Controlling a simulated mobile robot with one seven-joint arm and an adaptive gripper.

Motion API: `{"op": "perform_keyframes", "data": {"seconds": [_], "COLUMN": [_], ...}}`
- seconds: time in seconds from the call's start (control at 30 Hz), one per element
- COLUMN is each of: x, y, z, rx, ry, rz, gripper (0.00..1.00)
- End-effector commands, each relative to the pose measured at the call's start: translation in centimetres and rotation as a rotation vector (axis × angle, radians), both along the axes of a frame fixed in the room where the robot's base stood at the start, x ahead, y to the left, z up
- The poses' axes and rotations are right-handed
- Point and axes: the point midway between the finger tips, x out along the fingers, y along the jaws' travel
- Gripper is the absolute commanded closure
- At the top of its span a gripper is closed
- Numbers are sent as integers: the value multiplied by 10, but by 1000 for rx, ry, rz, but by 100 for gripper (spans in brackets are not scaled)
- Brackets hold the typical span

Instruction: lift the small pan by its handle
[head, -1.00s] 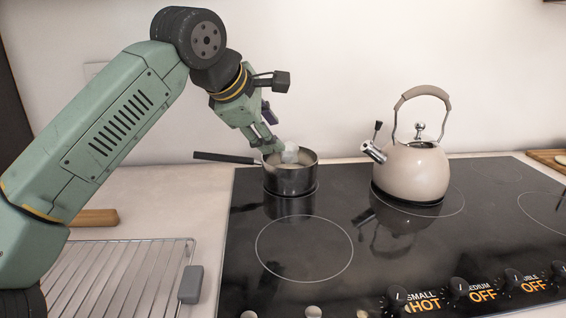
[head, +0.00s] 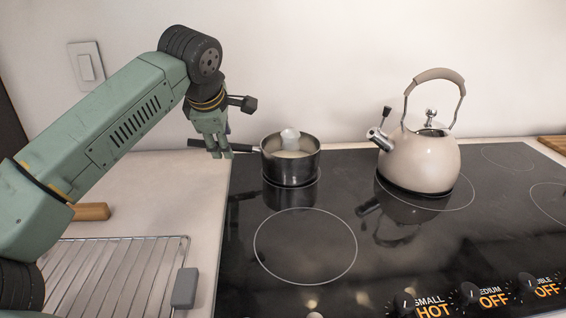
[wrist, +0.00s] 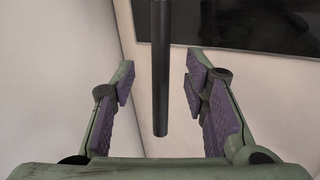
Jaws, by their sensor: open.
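The small pan (head: 290,165) is dark metal and sits upright on the back left burner of the cooktop. The black handle (wrist: 160,70) runs between the fingers with a gap on each side. The pan's body is out of the wrist view.
A cream kettle (head: 420,160) stands on the cooktop (head: 390,260) to the right of the pan. A wire rack (head: 110,275) lies on the counter at the front left. The wall (head: 330,60) is close behind. The front left burner area is clear.

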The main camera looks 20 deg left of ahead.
Motion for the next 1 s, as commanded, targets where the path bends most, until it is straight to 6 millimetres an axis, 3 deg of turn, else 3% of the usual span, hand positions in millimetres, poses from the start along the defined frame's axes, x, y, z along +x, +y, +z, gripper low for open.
{"op": "perform_keyframes", "data": {"seconds": [0.2, 0.43, 1.0], "x": [15, 17, 17], "y": [4, 5, 5], "z": [-25, -29, -28], "rx": [-2, -1, -1], "ry": [1, 1, 1], "rz": [-1, -1, -1], "gripper": [59, 59, 97]}}
